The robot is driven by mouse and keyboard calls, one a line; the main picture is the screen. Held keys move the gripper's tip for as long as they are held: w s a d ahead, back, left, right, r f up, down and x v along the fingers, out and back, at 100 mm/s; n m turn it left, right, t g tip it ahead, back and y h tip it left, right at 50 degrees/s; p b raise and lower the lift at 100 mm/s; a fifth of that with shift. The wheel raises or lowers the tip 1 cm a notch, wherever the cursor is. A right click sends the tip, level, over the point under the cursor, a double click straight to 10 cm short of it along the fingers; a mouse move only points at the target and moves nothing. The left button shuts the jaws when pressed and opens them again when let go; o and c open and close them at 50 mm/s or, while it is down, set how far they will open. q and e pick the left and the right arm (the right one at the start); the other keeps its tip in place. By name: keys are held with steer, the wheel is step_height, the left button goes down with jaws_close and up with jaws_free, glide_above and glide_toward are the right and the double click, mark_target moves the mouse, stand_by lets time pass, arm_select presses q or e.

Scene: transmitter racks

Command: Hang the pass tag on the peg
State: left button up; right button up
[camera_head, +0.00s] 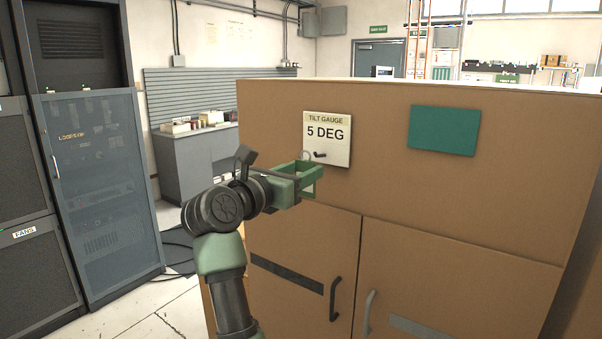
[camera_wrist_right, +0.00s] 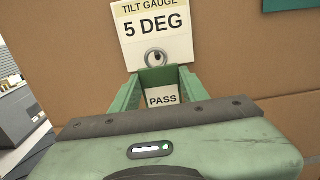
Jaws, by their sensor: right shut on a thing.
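A grey ring (camera_head: 306,156) tops the tag, just above the fingers. The dark peg (camera_head: 320,154) sticks out from the lower part of the cream TILT GAUGE 5 DEG plate (camera_head: 327,132). In the head view the ring is just left of the peg's tip and looks apart from it. In the wrist view the peg's end (camera_wrist_right: 157,54) shows within the ring's outline. My left gripper is not in view.
The plate is on a large brown cabinet (camera_head: 400,185) with a green panel (camera_head: 444,131) to the right. Door handles (camera_head: 335,299) are below. A dark rack (camera_head: 100,190) and grey workbench (camera_head: 193,163) stand at left.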

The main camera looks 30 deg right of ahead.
steer(key=shift+d, duration=0.15)
steer(key=shift+x, duration=1.6)
steer(key=shift+f, duration=0.2)
steer(key=shift+w+d+f+b, duration=0.15)
steer(key=shift+d+f+b, duration=0.15)
steer(key=shift+b, duration=0.05)
steer(key=shift+w+d+f, duration=0.1)
steer(key=shift+w+d, duration=0.1)
steer(key=shift+d, duration=0.05)
steer(key=shift+w+d, duration=0.15)
steer(key=shift+d, duration=0.15)
stand_by(0.3)
steer(key=shift+f, duration=0.15)
